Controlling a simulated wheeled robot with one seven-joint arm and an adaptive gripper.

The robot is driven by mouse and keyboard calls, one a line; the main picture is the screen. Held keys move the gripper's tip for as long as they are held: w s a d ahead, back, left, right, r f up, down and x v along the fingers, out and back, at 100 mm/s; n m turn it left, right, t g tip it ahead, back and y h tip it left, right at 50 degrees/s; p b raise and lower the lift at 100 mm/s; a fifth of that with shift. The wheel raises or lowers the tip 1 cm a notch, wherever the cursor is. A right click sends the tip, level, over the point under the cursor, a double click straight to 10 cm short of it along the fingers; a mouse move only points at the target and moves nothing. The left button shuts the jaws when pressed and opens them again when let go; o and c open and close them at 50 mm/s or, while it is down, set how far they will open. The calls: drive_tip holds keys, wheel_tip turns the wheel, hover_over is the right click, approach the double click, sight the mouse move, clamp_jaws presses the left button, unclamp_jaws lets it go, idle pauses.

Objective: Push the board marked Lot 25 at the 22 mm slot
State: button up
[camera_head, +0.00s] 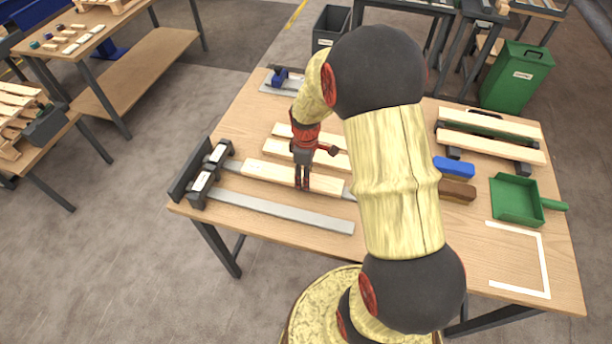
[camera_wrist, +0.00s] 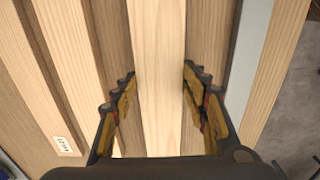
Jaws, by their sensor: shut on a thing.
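A pale wooden board (camera_head: 265,174) lies on the workbench (camera_head: 400,262), its left end near the dark slot blocks (camera_head: 200,183). White labels on the blocks are too small to read. My gripper (camera_head: 302,184) reaches down over this board. In the wrist view, my fingers (camera_wrist: 160,75) are closed on both long edges of the board (camera_wrist: 160,35). Other loose boards (camera_head: 275,148) lie behind it. One board in the wrist view (camera_wrist: 70,60) bears a small white label (camera_wrist: 62,146) whose text I cannot read clearly.
A grey metal rail (camera_head: 285,212) runs in front of the held board. To the right are a blue block (camera_head: 454,166), a brown brush (camera_head: 457,190), a green dustpan (camera_head: 517,200) and boards on a dark rack (camera_head: 490,147). A green bin (camera_head: 517,77) stands behind the bench.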

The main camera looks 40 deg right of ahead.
sight(270, 171)
drive_tip(key=shift+w+a+f, duration=0.2)
drive_tip(key=shift+w+a, duration=0.15)
drive_tip(key=shift+a, duration=0.1)
drive_tip(key=shift+w+a, duration=0.25)
drive_tip(key=shift+w, duration=0.05)
drive_tip(key=shift+w+a, duration=0.4)
drive_tip(key=shift+w, duration=0.1)
drive_tip(key=shift+w+a, duration=0.2)
drive_tip(key=shift+w, duration=0.05)
drive_tip(key=shift+w+a, duration=0.85)
drive_tip(key=shift+w, duration=0.25)
drive_tip(key=shift+w+a, duration=0.8)
drive_tip(key=shift+w, duration=0.25)
drive_tip(key=shift+w+a, duration=0.2)
drive_tip(key=shift+w, duration=0.05)
drive_tip(key=shift+w+a, duration=0.4)
drive_tip(key=shift+w, duration=0.15)
drive_tip(key=shift+w+a+p, duration=0.25)
drive_tip(key=shift+w+p, duration=0.05)
